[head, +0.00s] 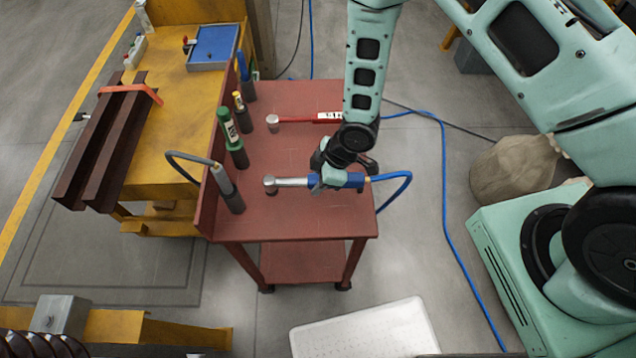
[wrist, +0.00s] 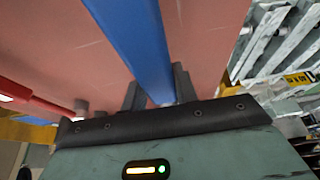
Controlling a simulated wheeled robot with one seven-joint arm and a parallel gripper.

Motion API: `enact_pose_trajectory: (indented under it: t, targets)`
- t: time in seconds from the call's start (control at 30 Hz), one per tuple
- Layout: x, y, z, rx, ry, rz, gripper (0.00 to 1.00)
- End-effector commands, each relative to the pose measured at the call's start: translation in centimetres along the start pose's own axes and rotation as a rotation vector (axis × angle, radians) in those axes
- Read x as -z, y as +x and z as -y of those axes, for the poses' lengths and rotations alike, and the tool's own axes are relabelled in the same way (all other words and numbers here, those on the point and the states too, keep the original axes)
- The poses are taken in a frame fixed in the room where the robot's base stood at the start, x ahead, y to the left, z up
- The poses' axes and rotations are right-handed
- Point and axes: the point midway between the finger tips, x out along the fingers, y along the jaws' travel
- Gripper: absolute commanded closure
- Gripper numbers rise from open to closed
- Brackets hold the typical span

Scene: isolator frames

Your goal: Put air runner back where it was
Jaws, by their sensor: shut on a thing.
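The air runner (head: 298,182) is a blue-handled tool with a silver head at its left end and a blue hose at its right end. It lies level over the near part of the red cart top (head: 300,222). My gripper (head: 334,182) is shut on its blue handle from above. In the wrist view the blue handle (wrist: 135,40) runs between the two fingers (wrist: 155,90). A small dark round shape shows under the silver head. I cannot tell whether the tool touches the cart top.
A yellow bench (head: 175,120) adjoins at left. The blue hose (head: 445,190) trails to the floor at right.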

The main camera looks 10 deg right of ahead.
Motion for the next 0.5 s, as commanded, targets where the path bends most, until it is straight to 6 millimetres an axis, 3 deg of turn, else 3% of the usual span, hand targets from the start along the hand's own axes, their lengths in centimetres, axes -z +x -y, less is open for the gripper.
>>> enact_pose_trajectory:
  t: [0.2,0.5]
  targets:
    - [-0.7,2.0,0.0,0.0,-0.001,-0.002,1.0]
    - [-0.9,2.3,0.0,-0.001,-0.001,-0.002,1.0]
